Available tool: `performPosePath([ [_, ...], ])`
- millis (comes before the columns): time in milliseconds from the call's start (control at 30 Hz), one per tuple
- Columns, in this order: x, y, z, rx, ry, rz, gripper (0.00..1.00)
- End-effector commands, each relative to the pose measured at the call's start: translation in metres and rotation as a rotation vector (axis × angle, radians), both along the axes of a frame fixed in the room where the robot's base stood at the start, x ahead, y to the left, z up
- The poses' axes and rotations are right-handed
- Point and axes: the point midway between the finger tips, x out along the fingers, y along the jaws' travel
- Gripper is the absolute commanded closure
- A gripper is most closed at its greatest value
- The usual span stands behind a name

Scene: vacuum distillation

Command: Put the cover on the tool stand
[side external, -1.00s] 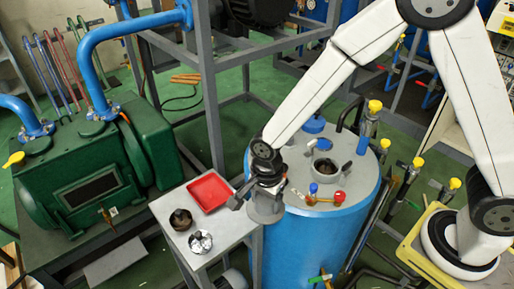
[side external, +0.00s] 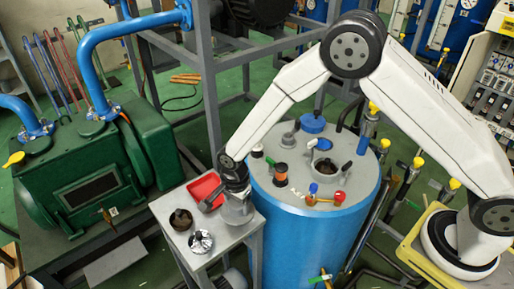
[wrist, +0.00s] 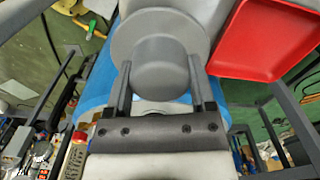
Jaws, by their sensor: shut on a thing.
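The cover (side external: 237,212) is a grey round piece with a wide flange and a narrower boss. My gripper (side external: 236,190) is shut on it; in the wrist view the two fingers (wrist: 160,80) clasp the sides of the boss of the cover (wrist: 163,55). The tool stand (side external: 236,238) is a small grey table left of the blue tank. The cover is over the right part of its top, near the edge on the tank side. I cannot tell whether its flange touches the top.
A red tray (side external: 203,184) lies on the stand behind the cover, close to it. A dark round part (side external: 181,219) and a shiny metal part (side external: 201,241) sit at the front left. The blue tank (side external: 310,235), with fittings on its lid, stands right of the stand.

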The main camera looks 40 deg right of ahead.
Motion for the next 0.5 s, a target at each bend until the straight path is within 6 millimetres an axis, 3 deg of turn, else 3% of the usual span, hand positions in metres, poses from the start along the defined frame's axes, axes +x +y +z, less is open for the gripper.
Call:
performPosePath([
  [267, 0.004, 0.001, -0.005, 0.0, 0.0, 0.0, 1.0],
  [500, 0.005, 0.002, -0.029, 0.0, 0.001, 0.0, 1.0],
])
